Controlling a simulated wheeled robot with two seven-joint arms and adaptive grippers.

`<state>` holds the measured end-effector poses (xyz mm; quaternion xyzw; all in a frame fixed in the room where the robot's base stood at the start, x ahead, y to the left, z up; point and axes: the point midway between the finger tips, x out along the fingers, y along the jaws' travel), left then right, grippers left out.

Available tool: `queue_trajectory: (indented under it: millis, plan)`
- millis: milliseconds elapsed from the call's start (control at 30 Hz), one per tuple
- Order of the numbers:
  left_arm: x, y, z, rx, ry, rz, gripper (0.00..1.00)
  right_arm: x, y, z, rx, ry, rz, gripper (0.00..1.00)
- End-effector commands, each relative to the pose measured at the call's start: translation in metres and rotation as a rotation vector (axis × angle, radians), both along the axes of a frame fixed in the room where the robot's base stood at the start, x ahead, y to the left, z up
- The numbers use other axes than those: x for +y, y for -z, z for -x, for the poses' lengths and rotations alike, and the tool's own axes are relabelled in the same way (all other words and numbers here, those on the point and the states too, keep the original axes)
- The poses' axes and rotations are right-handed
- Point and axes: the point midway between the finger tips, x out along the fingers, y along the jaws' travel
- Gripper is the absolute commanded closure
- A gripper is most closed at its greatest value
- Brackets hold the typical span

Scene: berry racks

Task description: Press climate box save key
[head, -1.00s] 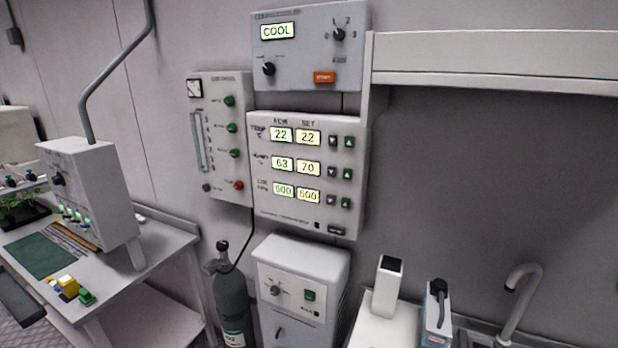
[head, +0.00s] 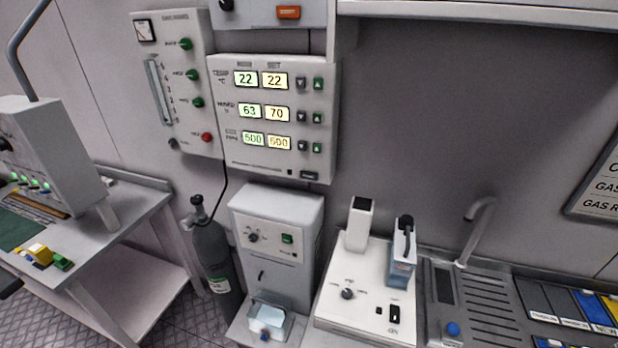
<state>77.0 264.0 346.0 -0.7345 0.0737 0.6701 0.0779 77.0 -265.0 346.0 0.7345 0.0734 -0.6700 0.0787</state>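The climate box (head: 275,157) is a pale wall panel in the upper middle of the head view. Its displays read 22 and 22 for temperature, 63 and 70 in the second row, and 500 and what looks like 600 in the third. Grey and green arrow keys stand right of each row. Neither of my grippers is in view.
A gas panel (head: 180,127) hangs left of the climate box, with a gas cylinder (head: 212,255) below. A grey-white cabinet (head: 275,215) stands under it. A white bench device (head: 365,310) and a sink (head: 470,300) are at the right. A table (head: 130,225) is at the left.

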Motion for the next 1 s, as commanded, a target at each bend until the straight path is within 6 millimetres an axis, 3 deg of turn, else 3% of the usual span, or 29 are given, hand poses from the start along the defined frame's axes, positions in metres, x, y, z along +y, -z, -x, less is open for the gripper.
queue_trajectory:
  millis: [33,300,1000]
  plan:
    - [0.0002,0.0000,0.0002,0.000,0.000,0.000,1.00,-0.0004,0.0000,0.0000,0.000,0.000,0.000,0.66]
    - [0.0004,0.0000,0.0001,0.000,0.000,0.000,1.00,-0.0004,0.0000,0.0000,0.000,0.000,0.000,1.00]
    - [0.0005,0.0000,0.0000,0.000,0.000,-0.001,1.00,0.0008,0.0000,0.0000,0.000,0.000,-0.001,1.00]
